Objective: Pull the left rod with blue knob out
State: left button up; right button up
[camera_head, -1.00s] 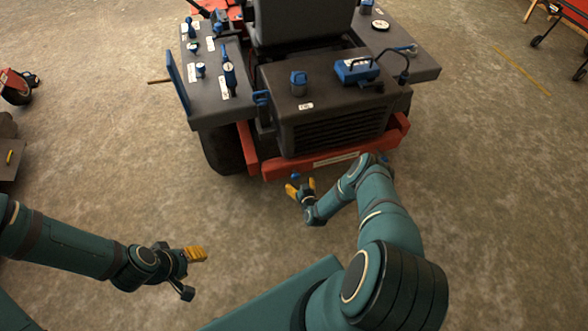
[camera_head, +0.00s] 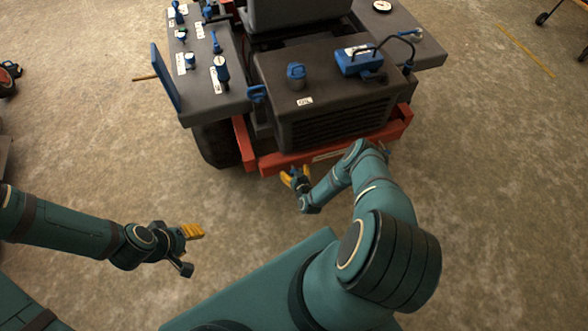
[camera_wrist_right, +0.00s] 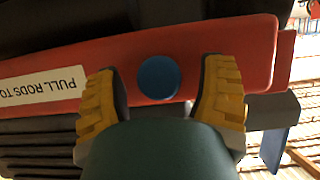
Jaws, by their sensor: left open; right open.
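The round blue knob (camera_wrist_right: 158,77) shows on the face of the red bumper bar (camera_wrist_right: 205,50) in the right wrist view. My right gripper (camera_wrist_right: 160,100) is open, with one yellow finger on each side of the knob and a gap to both. The rod behind the knob is hidden. In the head view my right gripper (camera_head: 296,178) is at the lower front edge of the red bumper (camera_head: 340,146), with the knob barely visible between its fingers. My left gripper (camera_head: 191,250) is open and empty over the floor, well away from the machine.
A white label reading "PULL RODS TO" (camera_wrist_right: 40,87) is on the bar beside the knob. The dark machine hood (camera_head: 330,95) and side console (camera_head: 205,85) with blue controls stand above the bumper. The concrete floor around my left arm is clear.

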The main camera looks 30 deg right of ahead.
grip_shut()
jog(key=s, duration=0.2)
jog(key=s+a+p, duration=0.1)
jog(key=s, duration=0.1)
jog(key=shift+f, duration=0.1)
grip_release()
jog(key=shift+r, duration=0.2)
notch_tip(320, 180, up, 10)
dwell(0.6)
